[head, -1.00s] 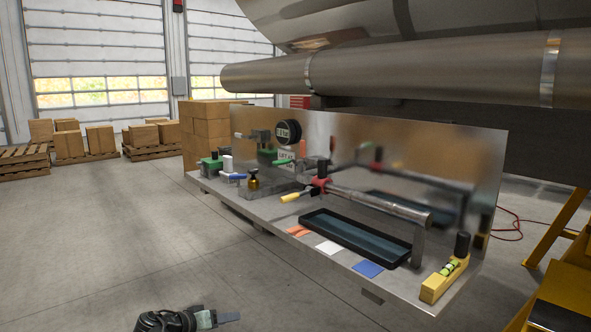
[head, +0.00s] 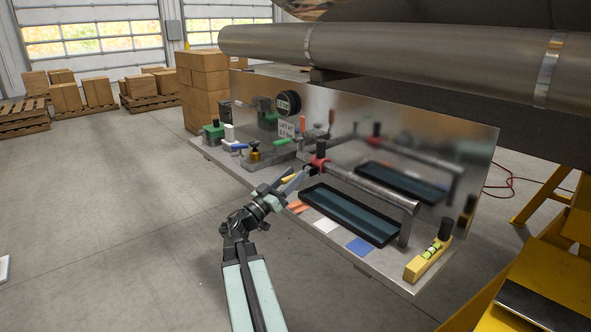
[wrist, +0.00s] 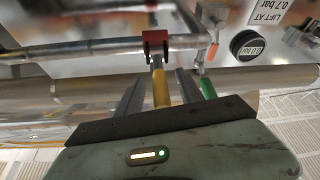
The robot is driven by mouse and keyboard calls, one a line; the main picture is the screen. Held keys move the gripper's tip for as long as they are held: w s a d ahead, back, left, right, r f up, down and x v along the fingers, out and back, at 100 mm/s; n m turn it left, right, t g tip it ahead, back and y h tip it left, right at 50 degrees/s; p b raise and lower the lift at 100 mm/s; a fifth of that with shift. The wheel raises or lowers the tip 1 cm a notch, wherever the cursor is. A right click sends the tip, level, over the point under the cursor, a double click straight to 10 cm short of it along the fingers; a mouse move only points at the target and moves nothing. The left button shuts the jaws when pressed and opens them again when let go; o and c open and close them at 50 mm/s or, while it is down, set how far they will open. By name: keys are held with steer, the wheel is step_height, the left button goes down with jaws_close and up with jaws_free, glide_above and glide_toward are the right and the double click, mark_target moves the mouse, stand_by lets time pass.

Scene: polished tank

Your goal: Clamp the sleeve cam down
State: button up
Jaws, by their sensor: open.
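A red sleeve cam (head: 318,161) sits on a grey horizontal bar (head: 372,187) above the steel shelf. It carries a lever with a yellow handle (head: 288,180), partly covered by my gripper in the head view. In the wrist view the red cam (wrist: 155,41) is ahead and the yellow handle (wrist: 160,90) points back toward my palm. My gripper (head: 285,180) is open; its two dark fingers (wrist: 160,84) stand on either side of the handle, with gaps showing. Whether the cam is loose or clamped I cannot tell.
A dark tray (head: 345,216) lies under the bar, with coloured pads in front. A yellow level (head: 428,259) stands at the shelf's right end. Green and brass fittings (head: 254,151) and a round gauge (head: 288,103) are to the left.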

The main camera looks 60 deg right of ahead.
steer(key=shift+s+d+r, duration=0.15)
steer(key=shift+d+r, duration=0.05)
steer(key=shift+d, duration=0.3)
jaws_close()
stand_by(1.0)
